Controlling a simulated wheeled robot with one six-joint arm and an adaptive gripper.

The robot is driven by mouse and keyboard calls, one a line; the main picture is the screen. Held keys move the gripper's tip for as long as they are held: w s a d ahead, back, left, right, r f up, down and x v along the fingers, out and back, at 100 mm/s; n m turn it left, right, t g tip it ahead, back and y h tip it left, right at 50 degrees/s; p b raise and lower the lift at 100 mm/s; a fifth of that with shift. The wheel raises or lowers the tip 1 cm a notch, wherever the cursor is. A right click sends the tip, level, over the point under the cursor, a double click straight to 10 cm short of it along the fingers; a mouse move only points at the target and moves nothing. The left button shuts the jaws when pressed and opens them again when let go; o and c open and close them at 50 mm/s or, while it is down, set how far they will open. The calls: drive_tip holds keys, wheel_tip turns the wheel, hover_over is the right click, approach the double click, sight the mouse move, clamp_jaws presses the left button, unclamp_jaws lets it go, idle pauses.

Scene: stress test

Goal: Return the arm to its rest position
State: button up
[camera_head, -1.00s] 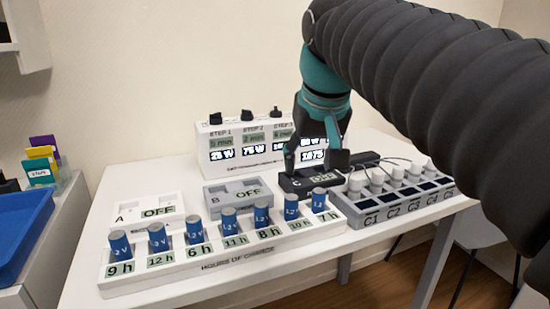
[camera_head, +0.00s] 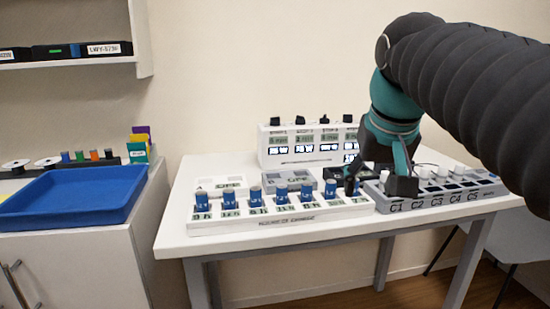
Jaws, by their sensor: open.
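My gripper (camera_head: 377,186) hangs at the end of my arm, which comes in from the right. It is open, with nothing seen between its fingers.
A white panel with several knobs and displays (camera_head: 292,141) stands at the back. Several blue batteries stand in the front rack. A blue tray (camera_head: 75,196) sits on a cabinet at left. Shelves (camera_head: 75,62) hang above it. The table's front left corner is clear.

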wheel_tip(320, 180, down, 9)
drive_tip(key=s+f, duration=1.2)
drive_tip(key=f, duration=0.2)
drive_tip(key=shift+s+n, duration=0.15)
drive_tip(key=shift+n, duration=0.25)
drive_tip(key=shift+d+r, duration=0.1)
idle(0.9)
